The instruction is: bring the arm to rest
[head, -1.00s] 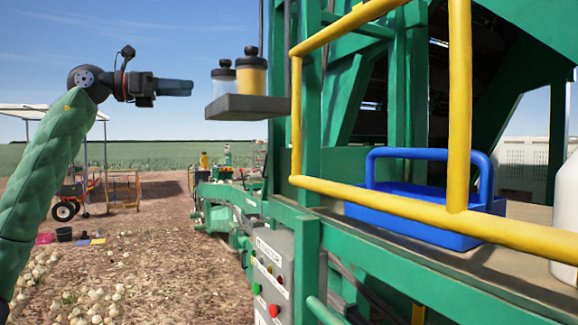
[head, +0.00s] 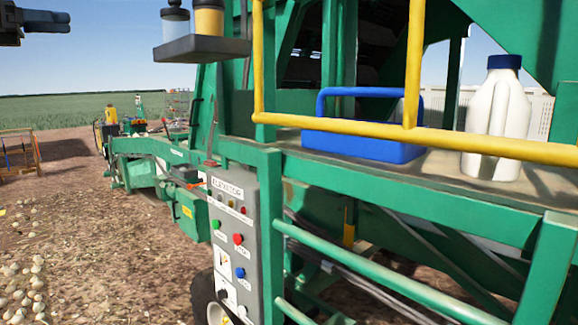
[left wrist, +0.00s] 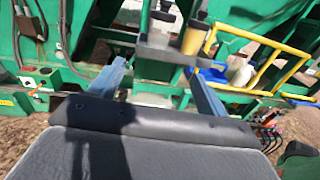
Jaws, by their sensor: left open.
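My left gripper (head: 45,21) is at the top left edge of the head view, with most of its arm out of frame. In the left wrist view its two fingers (left wrist: 155,88) are spread apart, with nothing between them that it holds. It is clear of the machine in the head view. My right gripper is not in view.
A grey shelf (head: 205,50) with two jars stands right of the gripper. A grey control panel (head: 237,240) with buttons is on the green machine. Behind the yellow rail (head: 340,132) are a blue tote (head: 362,146) and a white jug (head: 497,115). Onions (head: 22,285) lie on open ground.

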